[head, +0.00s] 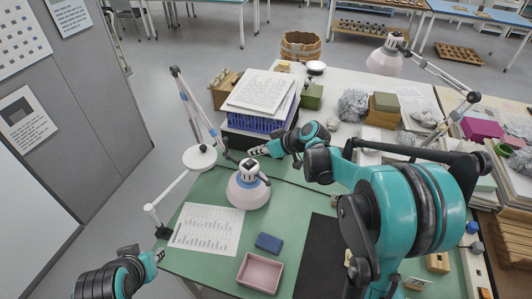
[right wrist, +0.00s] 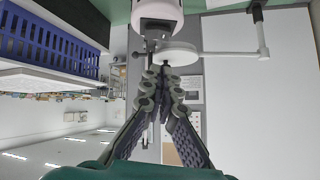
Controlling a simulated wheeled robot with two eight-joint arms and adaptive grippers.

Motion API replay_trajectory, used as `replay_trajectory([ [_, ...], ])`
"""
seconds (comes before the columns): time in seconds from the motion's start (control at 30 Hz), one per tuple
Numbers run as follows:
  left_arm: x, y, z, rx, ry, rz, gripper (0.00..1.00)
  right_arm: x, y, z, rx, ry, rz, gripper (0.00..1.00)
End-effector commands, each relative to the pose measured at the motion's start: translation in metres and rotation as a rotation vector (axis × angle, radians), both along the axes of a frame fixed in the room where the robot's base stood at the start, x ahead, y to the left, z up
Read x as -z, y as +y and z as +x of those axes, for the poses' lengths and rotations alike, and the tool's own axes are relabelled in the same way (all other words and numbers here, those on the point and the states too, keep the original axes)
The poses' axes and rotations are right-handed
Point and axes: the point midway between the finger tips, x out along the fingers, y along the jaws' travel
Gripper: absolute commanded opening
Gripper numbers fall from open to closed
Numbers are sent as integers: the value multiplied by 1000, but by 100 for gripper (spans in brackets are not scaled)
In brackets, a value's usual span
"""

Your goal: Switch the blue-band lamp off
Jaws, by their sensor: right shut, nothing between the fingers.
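The near desk lamp has a pale pinkish-white shade (head: 248,191) facing down over the green mat. A blue band (head: 263,178) shows near the dark top of its head, and its jointed arm rises behind. My right gripper (head: 256,152) is shut and empty, just above and behind the lamp's head; contact cannot be told. In the right wrist view the closed fingertips (right wrist: 163,70) point toward the white shade (right wrist: 158,9) at the top edge. The lamp's switch is not clear. My left gripper (head: 158,256) is at lower left, far from the lamp; its fingers are too small to judge.
A white disc on a jointed arm (head: 199,157) stands left of the lamp, close to my right fingers in the wrist view (right wrist: 174,53). A blue crate (head: 254,123) with papers is behind. A second lamp (head: 385,62) stands back right. A pink tray (head: 260,273) and blue block (head: 269,243) lie in front.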

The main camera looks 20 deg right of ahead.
Motion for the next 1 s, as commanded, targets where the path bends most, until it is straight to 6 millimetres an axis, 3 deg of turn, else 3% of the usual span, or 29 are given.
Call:
replay_trajectory([
  [0.1, 11, 0, 0, 0, 0, 0, 26, 21, 7, 5, 0, 1, -1, 0],
  [0.3, 19, 0, 0, 0, 0, 0, 26, 41, 11, 4, 1, 0, -1, 0],
  [1.0, 21, 0, 0, 0, 0, 0, 26, 49, 15, 3, 8, -37, -58, 0],
])
